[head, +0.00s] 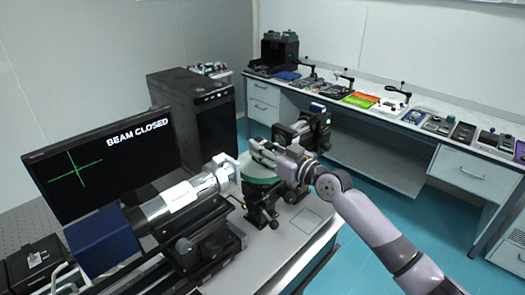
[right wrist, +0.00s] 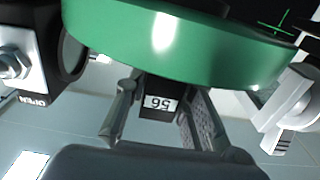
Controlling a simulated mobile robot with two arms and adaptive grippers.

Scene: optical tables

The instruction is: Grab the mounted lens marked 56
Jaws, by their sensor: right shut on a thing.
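The mounted lens (head: 258,180) has a green ring and stands on a dark post and base on the optical table, to the right of a silver cylinder. In the right wrist view its green ring (right wrist: 180,38) fills the top. Below the ring, a dark stem carries a white label (right wrist: 160,104) that reads 56 upside down. My right gripper (head: 257,152) reaches the mount from the right. In the right wrist view its fingers (right wrist: 158,112) are shut on the stem, one on each side of the label. My left gripper is not in view.
A silver cylinder (head: 182,198) on a dark stage stands left of the lens. Another dark mount (head: 300,131) stands behind my gripper. A monitor (head: 105,160) reads "BEAM CLOSED". A bench (head: 330,97) with several devices runs along the back wall. Blue floor lies between the tables.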

